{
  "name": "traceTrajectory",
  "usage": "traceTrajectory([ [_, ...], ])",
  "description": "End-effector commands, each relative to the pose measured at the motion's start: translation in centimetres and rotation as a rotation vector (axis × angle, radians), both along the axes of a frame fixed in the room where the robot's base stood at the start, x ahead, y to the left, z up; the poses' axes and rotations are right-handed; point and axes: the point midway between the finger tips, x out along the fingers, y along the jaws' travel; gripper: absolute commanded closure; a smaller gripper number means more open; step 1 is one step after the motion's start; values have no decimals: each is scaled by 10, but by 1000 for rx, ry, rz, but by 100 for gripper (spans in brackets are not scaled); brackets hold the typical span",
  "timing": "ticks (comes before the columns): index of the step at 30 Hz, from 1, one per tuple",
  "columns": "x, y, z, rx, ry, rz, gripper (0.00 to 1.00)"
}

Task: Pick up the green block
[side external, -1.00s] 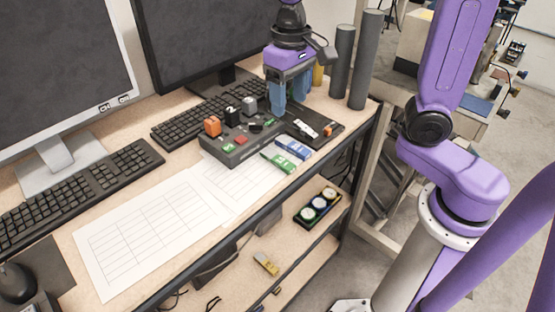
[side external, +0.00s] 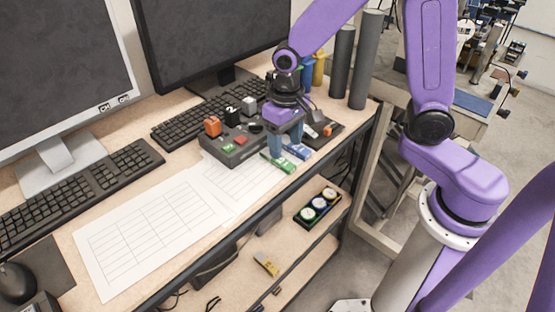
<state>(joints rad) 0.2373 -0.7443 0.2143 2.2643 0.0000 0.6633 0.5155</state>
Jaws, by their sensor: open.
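A small green block (side external: 278,163) with a pale marking lies on the desk, near its front edge. A similar blue block (side external: 298,151) lies just behind and to the right of it. My gripper (side external: 287,146) has blue fingers pointing down and apart, with nothing seen between them. It is low over the desk, close behind the green block and above the blue one. The fingertips partly cover the area around the blocks, and I cannot tell whether they touch either one.
A dark control box (side external: 238,153) with coloured knobs and buttons stands just left of my gripper. A dark tray (side external: 331,136) lies to the right, with tall grey cylinders (side external: 367,60) behind. Paper sheets (side external: 150,232) cover the desk at front left. A keyboard (side external: 195,118) lies behind.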

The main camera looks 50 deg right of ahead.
Motion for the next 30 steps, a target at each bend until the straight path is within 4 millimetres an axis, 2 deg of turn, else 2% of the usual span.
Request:
traceTrajectory([
  [4, 1, 0, -9, -1, 3, 0, 40],
  [15, 3, 1, -49, -1, 2, 0, 40],
  [24, 4, 1, -53, 0, 0, -1, 40],
  [25, 4, 1, -53, 0, 0, -1, 44],
  [26, 4, 1, -53, 0, 0, 0, 53],
  [30, 4, 1, -53, 0, 0, 0, 99],
])
